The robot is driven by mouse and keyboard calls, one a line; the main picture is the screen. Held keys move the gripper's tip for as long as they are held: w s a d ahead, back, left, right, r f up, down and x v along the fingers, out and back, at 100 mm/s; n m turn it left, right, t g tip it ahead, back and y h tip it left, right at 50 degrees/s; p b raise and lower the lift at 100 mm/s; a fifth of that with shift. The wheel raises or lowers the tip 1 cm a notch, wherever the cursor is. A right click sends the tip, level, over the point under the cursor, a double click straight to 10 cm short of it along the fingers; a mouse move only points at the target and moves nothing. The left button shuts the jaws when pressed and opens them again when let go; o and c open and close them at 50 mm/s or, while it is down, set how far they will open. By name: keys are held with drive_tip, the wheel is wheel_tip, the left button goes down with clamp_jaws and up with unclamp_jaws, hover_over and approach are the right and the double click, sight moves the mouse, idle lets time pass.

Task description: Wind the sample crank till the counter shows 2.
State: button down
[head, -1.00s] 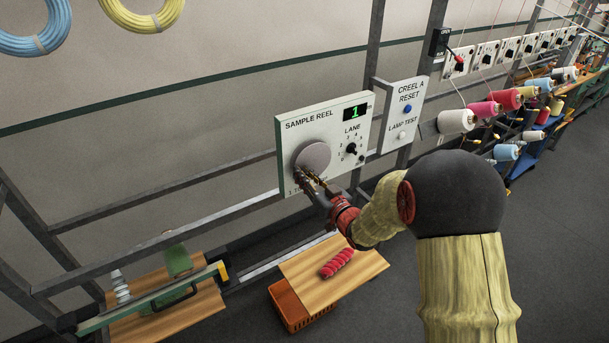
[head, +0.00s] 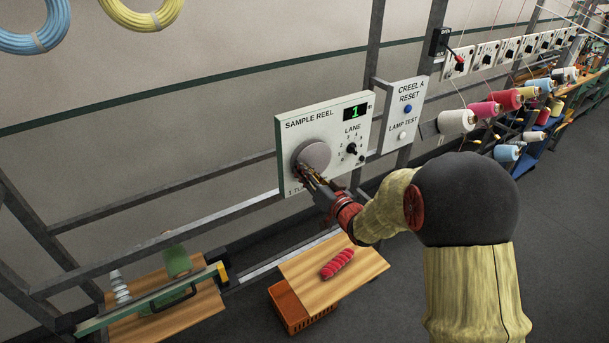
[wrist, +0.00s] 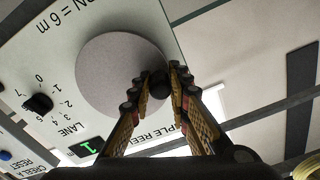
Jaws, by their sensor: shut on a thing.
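The sample reel panel (head: 288,132) is a pale board on the metal frame, with a round grey crank disc (head: 313,154) low on its left half. The disc also shows in the wrist view (wrist: 112,72). The green counter (head: 355,111) reads 1. My gripper (head: 304,171) is at the lower left of the disc in the head view. In the wrist view my gripper (wrist: 160,85) is shut on the dark crank knob (wrist: 159,84) near the disc's edge. The fingers hide part of the knob and panel lettering.
A lane dial (head: 351,148) is right of the disc. A Creel A reset panel (head: 403,115) with a blue button stands further right. Yarn cones (head: 457,121) line the right side. A wooden board (head: 355,270) with a red yarn roll lies below.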

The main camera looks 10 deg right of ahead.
drive_tip(key=shift+d+r+m, duration=0.15)
drive_tip(key=shift+r+m, duration=0.3)
drive_tip(key=shift+m, duration=0.55)
drive_tip(key=c, duration=1.7)
unclamp_jaws()
drive_tip(key=shift+o, duration=0.3)
drive_tip(key=v, duration=1.2)
